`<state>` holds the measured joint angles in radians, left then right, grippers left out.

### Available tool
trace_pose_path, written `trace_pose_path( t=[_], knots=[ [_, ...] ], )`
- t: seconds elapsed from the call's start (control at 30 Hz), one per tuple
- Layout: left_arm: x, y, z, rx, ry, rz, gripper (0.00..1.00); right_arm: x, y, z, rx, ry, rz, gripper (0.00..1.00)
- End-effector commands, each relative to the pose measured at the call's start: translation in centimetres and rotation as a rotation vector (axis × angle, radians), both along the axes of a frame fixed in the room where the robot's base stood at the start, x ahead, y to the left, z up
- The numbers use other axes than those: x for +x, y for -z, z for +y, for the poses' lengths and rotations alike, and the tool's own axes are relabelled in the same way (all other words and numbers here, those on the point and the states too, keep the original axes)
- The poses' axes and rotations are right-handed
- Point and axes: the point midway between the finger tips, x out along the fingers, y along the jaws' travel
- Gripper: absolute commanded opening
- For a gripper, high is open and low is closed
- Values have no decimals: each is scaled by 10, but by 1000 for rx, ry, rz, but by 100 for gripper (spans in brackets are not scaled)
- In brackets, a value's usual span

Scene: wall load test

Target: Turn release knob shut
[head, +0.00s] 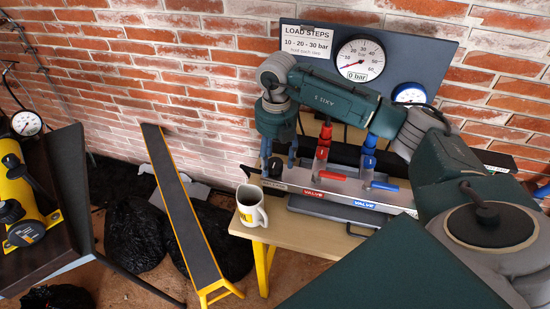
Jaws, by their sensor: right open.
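My right gripper (279,163) reaches in from the right and points down, its two blue fingers apart. It is over the left end of the silver valve block (318,181) on the bench. A small dark knob (275,167) shows between or just behind the fingertips; I cannot tell if they touch it. A yellow hand pump (28,200) at the far left also carries black knobs (27,232). My left gripper is not in view.
A red-handled valve (323,146) and a blue-handled valve (369,155) stand right of the gripper. A white mug (250,204) is on the wooden bench (290,236) close in front. A gauge board (420,48) reads 0 bar behind. A yellow-edged ramp (185,205) stands left.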

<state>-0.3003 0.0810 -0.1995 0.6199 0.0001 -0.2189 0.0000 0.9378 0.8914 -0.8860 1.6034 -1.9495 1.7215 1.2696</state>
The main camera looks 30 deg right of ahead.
Motion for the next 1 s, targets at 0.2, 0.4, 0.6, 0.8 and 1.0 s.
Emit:
trace_pose_path(
  t=[0.2, 0.4, 0.6, 0.8, 1.0],
  knots=[
    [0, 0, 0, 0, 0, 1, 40, 1, -23, 0, 1, -2, -4, 54],
    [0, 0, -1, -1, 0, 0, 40, 1, -67, -1, 1, 1, -6, 54],
    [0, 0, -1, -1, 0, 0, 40, 0, -102, -1, 1, 0, -3, 54],
    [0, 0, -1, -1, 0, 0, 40, -1, -119, -2, -1, 1, -2, 54],
    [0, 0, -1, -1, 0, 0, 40, -1, -120, -2, 0, 1, -1, 54]
  ],
)
